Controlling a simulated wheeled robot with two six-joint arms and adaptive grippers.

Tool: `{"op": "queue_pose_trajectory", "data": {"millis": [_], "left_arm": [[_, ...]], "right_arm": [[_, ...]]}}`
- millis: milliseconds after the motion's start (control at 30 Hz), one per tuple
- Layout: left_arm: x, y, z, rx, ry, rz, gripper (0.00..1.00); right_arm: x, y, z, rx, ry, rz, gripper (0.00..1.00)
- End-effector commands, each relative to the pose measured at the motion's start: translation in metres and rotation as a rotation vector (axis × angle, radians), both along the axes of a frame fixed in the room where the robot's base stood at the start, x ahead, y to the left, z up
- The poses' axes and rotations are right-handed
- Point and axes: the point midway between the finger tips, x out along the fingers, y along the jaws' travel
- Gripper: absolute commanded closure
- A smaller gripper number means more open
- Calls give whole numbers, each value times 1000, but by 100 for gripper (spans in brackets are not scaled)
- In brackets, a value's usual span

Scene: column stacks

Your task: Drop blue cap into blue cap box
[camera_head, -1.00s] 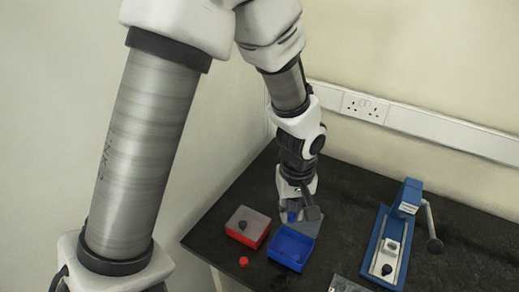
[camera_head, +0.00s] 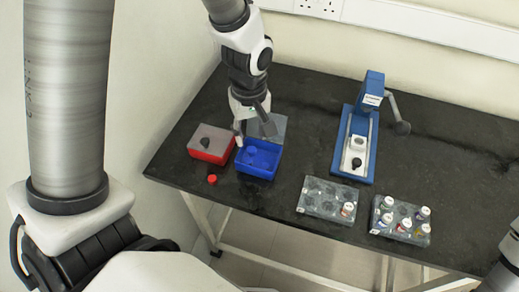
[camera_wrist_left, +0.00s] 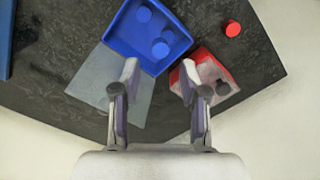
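The blue cap box (camera_head: 258,172) stands open on the dark table, and it also shows at the top of the left wrist view (camera_wrist_left: 122,32). My left gripper (camera_head: 254,129) hangs just behind the box in the head view. In the left wrist view its fingers (camera_wrist_left: 160,74) are spread apart with nothing between them. A flat grey plate (camera_wrist_left: 88,82) lies next to the box, partly under the gripper. My right gripper is out of view.
A red box with a grey top (camera_head: 202,156) stands left of the blue box. A red cap (camera_head: 212,179) lies in front. A blue press (camera_head: 365,135) and two racks (camera_head: 315,207) (camera_head: 385,235), with vials, stand to the right.

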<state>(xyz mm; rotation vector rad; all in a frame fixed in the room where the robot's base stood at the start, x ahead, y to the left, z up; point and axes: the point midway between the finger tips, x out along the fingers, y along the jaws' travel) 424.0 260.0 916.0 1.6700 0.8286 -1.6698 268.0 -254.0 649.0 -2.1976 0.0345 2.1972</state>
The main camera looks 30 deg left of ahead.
Motion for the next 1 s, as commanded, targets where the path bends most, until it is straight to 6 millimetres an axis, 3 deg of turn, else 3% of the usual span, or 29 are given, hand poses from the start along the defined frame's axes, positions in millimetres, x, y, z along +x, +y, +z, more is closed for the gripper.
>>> {"op": "queue_pose_trajectory", "data": {"millis": [367, 800, 1000], "left_arm": [[1, 0, 7, 0, -4, 0, 50], [1, 1, 105, -1, -4, 0, 50], [0, 1, 120, -1, 0, 0, 50]], "right_arm": [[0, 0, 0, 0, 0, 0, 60], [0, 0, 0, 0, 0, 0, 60], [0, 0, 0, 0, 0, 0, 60]]}}
